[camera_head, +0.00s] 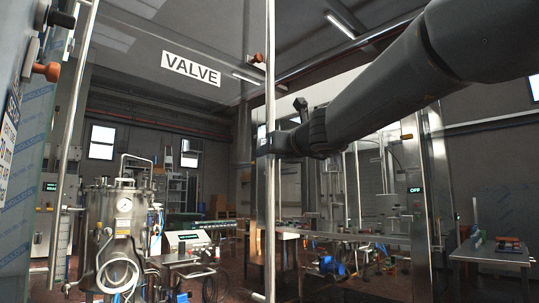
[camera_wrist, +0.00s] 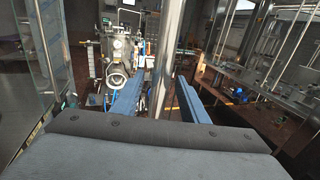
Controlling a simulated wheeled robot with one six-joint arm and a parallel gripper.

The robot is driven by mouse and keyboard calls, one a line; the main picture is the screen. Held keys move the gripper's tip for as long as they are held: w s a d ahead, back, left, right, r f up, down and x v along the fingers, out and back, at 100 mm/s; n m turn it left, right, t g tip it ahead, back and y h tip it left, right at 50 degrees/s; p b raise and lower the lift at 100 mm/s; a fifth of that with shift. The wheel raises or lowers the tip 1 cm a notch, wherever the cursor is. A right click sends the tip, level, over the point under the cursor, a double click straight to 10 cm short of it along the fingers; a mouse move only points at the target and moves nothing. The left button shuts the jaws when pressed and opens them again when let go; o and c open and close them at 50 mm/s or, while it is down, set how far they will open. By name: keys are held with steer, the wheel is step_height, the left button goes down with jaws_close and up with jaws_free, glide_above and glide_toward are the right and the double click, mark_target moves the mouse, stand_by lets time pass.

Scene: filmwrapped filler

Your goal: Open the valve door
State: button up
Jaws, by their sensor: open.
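The valve door is a clear panel with a white VALVE label (camera_head: 191,68). A long vertical metal bar handle (camera_head: 270,215) runs down it, with an orange-brown mount near the top. My gripper (camera_head: 264,145) reaches in from the right at the bar's mid-height. In the wrist view my gripper (camera_wrist: 156,84) has its two blue fingers apart, and the metal bar (camera_wrist: 168,50) passes between them. A gap shows beside the bar, so the fingers are not clamped on it. The door looks closed, but its edges are hard to make out.
Another vertical bar (camera_head: 70,150) and a film-covered panel (camera_head: 22,190) stand at the left. Behind the clear panel are a steel tank with a gauge (camera_head: 122,212) and a control box (camera_head: 192,240). A steel frame (camera_head: 416,200) and a side table (camera_head: 490,252) are at the right.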

steer(key=v, duration=0.7)
stand_by(0.4)
